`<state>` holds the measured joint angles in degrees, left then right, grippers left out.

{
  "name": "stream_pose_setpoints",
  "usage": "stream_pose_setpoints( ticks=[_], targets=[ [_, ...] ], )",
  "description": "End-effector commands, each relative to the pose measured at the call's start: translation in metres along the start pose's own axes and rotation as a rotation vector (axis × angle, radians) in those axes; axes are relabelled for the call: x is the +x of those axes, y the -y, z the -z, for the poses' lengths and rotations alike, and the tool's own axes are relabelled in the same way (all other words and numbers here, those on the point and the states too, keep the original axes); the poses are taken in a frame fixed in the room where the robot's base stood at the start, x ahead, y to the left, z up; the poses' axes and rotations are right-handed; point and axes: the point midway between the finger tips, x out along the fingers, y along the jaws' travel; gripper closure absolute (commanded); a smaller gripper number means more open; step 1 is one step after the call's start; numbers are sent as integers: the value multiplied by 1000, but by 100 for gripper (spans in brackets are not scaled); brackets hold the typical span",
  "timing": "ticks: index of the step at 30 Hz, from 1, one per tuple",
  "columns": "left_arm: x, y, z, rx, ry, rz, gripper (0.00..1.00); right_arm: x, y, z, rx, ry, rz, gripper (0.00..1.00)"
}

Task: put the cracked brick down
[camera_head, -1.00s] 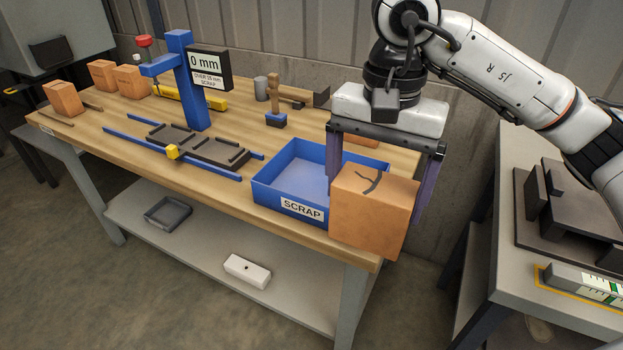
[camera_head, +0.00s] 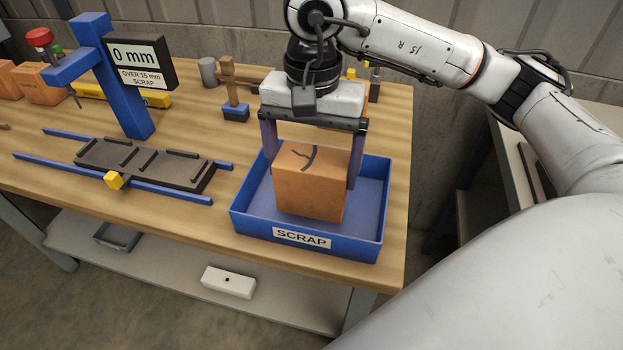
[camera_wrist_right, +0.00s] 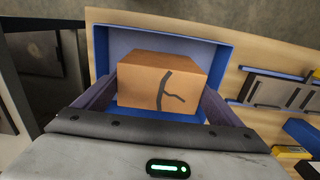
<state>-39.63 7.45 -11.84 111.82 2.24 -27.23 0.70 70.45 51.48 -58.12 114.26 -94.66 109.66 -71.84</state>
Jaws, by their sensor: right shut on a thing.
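My right gripper (camera_head: 312,165) is shut on the brick from above, one finger on each side. In the right wrist view the brick (camera_wrist_right: 150,82) sits between the fingers with the tray (camera_wrist_right: 222,44) around it. The left gripper is not in view.
A gauge stand (camera_head: 112,75) with a 0 mm display and a dark grooved plate (camera_head: 145,163) on blue rails stand left of the tray. A wooden-handled tool (camera_head: 229,85) and grey cup (camera_head: 208,71) are behind. Other bricks (camera_head: 42,84) are far left. Bare tabletop lies between plate and tray.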

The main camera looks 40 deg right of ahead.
Motion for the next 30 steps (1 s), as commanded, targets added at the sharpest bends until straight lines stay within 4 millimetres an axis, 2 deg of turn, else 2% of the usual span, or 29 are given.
stream_pose_setpoints(
  ticks=[9,20,21,22,30],
  targets=[
    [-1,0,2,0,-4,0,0,36,-1,0,0,-1,-1,47],
    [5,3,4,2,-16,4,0,42,0,0,0,-2,1,47],
    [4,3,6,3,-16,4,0,40,0,0,0,-1,0,4],
    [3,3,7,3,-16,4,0,40,0,0,0,-1,-1,0],
    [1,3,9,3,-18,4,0,38,0,0,0,-1,-1,0]
  ],
)
